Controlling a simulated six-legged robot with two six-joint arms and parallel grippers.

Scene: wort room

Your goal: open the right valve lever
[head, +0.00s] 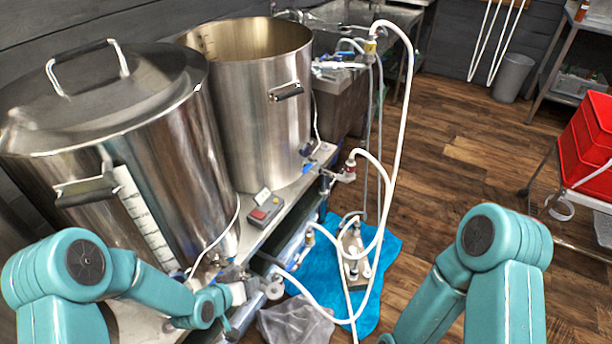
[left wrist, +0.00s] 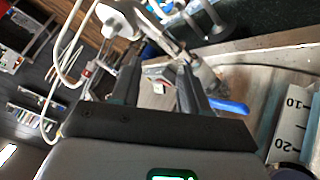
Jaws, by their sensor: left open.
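The right kettle (head: 262,120) is an open steel pot. A small blue lever (head: 308,168) shows low on its right side, by the valve and hose fittings. My left gripper (head: 243,293) is beside the lower front of the left kettle (head: 120,140), well short of that lever. In the left wrist view my left gripper (left wrist: 158,84) is open, its two dark fingers apart. Another blue lever (left wrist: 230,105) lies just right of the fingers, near a steel kettle wall with a scale. I cannot tell whether a finger touches it. My right gripper is out of view; only its arm shows.
White hoses (head: 403,120) loop down to a pump (head: 355,250) on a blue cloth (head: 385,262). A small grey control box with a red part (head: 265,211) sits on the stand between the kettles. Red bins (head: 590,140) stand at right. The wood floor (head: 450,130) between is clear.

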